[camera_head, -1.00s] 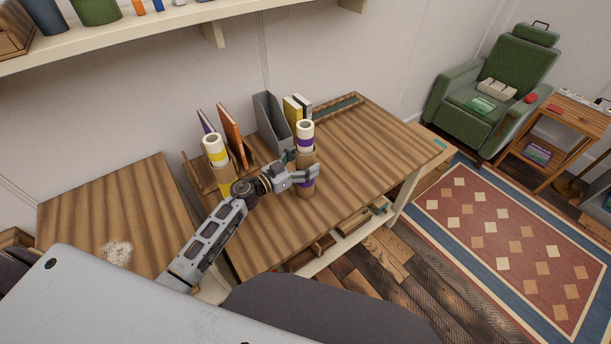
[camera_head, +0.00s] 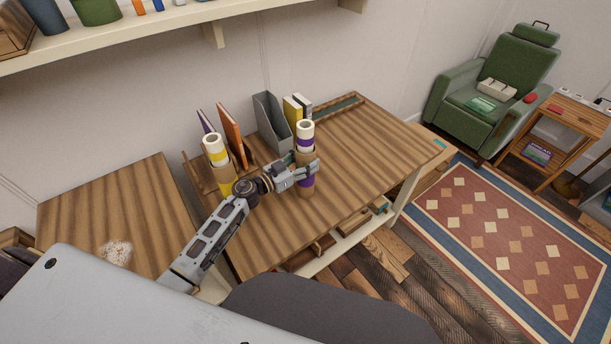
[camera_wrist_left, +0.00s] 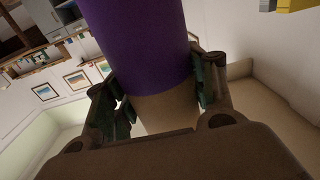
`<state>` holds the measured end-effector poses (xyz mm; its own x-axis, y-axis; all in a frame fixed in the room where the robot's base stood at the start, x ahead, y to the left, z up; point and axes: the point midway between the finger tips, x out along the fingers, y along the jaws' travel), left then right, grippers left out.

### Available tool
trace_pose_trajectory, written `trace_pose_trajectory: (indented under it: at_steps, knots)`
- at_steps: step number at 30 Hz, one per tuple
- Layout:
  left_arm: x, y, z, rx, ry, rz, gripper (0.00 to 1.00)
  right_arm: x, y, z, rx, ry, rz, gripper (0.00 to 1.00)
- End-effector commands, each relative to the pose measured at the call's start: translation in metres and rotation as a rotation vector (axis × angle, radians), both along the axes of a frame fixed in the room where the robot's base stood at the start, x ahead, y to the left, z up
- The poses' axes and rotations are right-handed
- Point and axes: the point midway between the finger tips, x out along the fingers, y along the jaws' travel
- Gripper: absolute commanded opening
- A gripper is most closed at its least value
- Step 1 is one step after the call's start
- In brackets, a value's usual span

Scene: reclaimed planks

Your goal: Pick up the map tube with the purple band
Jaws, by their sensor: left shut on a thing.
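The map tube with the purple band (camera_head: 305,144) stands upright on the wooden desk in the head view, with a white end cap, brown card body and purple near its top and lower part. My left gripper (camera_head: 307,170) comes in from the left and is shut around its middle, hiding part of it. In the left wrist view the purple band (camera_wrist_left: 140,45) and brown body fill the space between both fingers of my left gripper (camera_wrist_left: 160,88). A similar tube with yellow bands (camera_head: 215,150) stands to the left, behind my left wrist. My right gripper is not in view.
A grey file holder (camera_head: 270,122), an orange binder (camera_head: 232,135) and yellow and dark books (camera_head: 296,108) stand behind the tubes. The desk (camera_head: 365,150) is clear to the right. A shelf (camera_head: 170,35) hangs above on the wall.

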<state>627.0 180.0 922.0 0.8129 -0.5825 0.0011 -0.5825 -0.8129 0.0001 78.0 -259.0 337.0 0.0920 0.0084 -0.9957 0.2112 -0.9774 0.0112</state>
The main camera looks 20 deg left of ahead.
Motion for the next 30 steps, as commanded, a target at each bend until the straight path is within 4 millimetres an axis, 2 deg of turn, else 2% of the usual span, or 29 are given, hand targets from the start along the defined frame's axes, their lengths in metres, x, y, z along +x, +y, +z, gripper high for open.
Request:
trace_pose_trajectory:
  at_steps: [1, 3, 17, 23, 30]
  knots:
    - [0.000, 0.000, 0.000, 0.000, 0.000, 0.000, 0.26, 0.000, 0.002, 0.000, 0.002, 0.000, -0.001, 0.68]
    - [0.000, 0.000, 0.000, 0.000, 0.000, 0.000, 0.19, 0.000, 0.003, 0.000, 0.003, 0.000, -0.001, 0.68]
    - [0.000, 0.000, 0.008, 0.002, -0.001, -0.001, 0.19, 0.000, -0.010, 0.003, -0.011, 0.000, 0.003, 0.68]
    - [0.000, 0.000, 0.023, 0.003, -0.002, -0.001, 0.19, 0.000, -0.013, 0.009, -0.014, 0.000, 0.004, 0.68]
    - [0.000, 0.001, 0.052, 0.004, -0.003, -0.001, 0.19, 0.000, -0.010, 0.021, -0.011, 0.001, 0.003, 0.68]
